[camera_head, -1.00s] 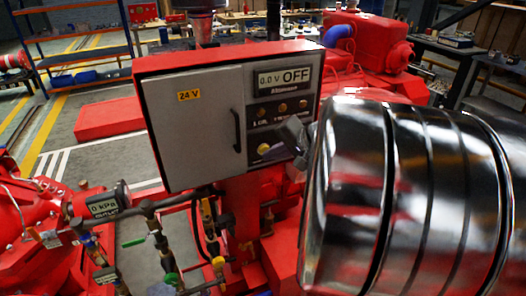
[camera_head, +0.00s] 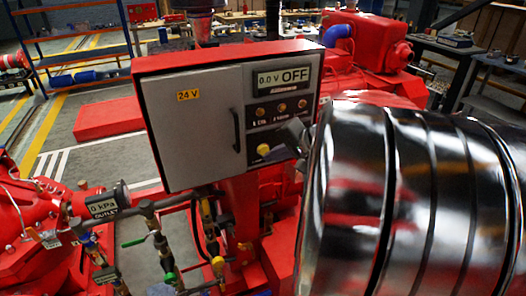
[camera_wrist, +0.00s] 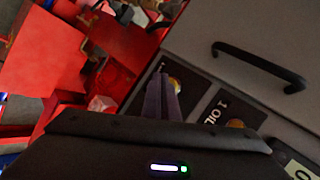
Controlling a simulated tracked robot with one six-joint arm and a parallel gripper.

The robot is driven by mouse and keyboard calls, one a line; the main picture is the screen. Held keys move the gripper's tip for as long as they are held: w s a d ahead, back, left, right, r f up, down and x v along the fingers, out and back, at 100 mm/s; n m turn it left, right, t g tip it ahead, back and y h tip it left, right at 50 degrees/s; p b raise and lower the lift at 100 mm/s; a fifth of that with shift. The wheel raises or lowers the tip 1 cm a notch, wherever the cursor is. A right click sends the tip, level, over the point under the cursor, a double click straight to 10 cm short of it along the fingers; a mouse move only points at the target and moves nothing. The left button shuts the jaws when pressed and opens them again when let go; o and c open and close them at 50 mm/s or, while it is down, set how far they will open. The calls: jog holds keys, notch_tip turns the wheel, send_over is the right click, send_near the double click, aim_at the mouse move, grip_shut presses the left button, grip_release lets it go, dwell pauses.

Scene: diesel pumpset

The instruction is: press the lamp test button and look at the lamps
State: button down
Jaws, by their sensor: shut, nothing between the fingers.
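The grey control panel (camera_head: 205,140) has a red surround and a display (camera_head: 283,78) reading "0.0 V OFF". Below the display is a row of three small amber lamps (camera_head: 282,108); none looks clearly lit. A yellow knob (camera_head: 263,149) sits under them. I cannot tell which control is the lamp test button; my gripper covers part of the panel's lower right. My gripper (camera_head: 296,134) is shut and empty in front of that corner. In the wrist view its fingers (camera_wrist: 161,97) are beside a yellowish round control (camera_wrist: 175,85); contact is unclear. An amber lamp (camera_wrist: 235,123) shows by "1 OIL".
A black door handle (camera_head: 237,131) stands out from the panel. Pipes with valves and an outlet gauge (camera_head: 103,207) reading 0 kPa are at lower left. The red engine (camera_head: 365,45) is behind. My shiny arm fills the right side.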

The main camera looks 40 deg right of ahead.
jog(key=shift+s+a, duration=0.1)
jog(key=shift+s, duration=0.2)
jog(key=s, duration=0.2)
jog(key=s+a, duration=0.1)
jog(key=s, duration=0.1)
jog(key=shift+s+a, duration=0.2)
jog(key=shift+s, duration=0.1)
dwell(0.4)
dwell(0.6)
